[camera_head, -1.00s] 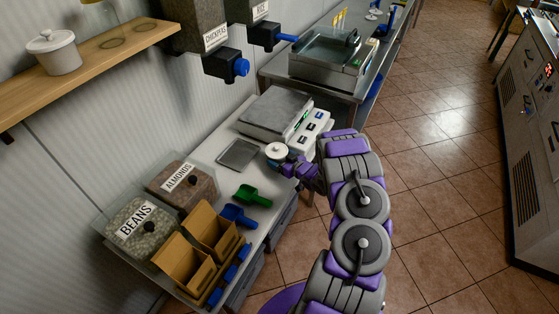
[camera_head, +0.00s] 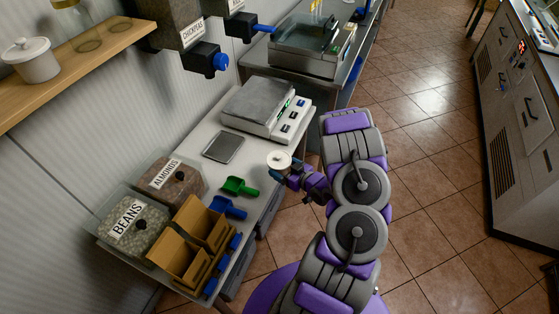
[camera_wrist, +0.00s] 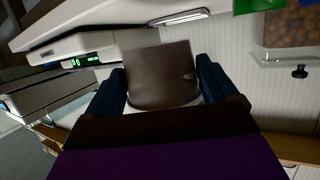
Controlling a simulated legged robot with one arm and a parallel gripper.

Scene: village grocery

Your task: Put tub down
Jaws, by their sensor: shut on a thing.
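The tub (camera_head: 279,158) is small and round, with a whitish top in the head view. In the wrist view the tub (camera_wrist: 160,75) shows a dark brownish-grey side between two dark blue fingers. My gripper (camera_head: 281,167) is shut on the tub, and it also shows in the wrist view (camera_wrist: 162,88). The tub is at the right edge of the counter, just in front of the scale. I cannot tell whether its base touches anything. The tub's underside is hidden.
A scale (camera_head: 266,107) stands behind on the counter (camera_head: 202,163). A flat grey plate (camera_head: 223,147) lies left of the tub. A green scoop (camera_head: 239,187) and blue scoop (camera_head: 227,207) lie nearer, beside brown boxes (camera_head: 193,244) and bins of almonds (camera_head: 172,184) and beans (camera_head: 133,226).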

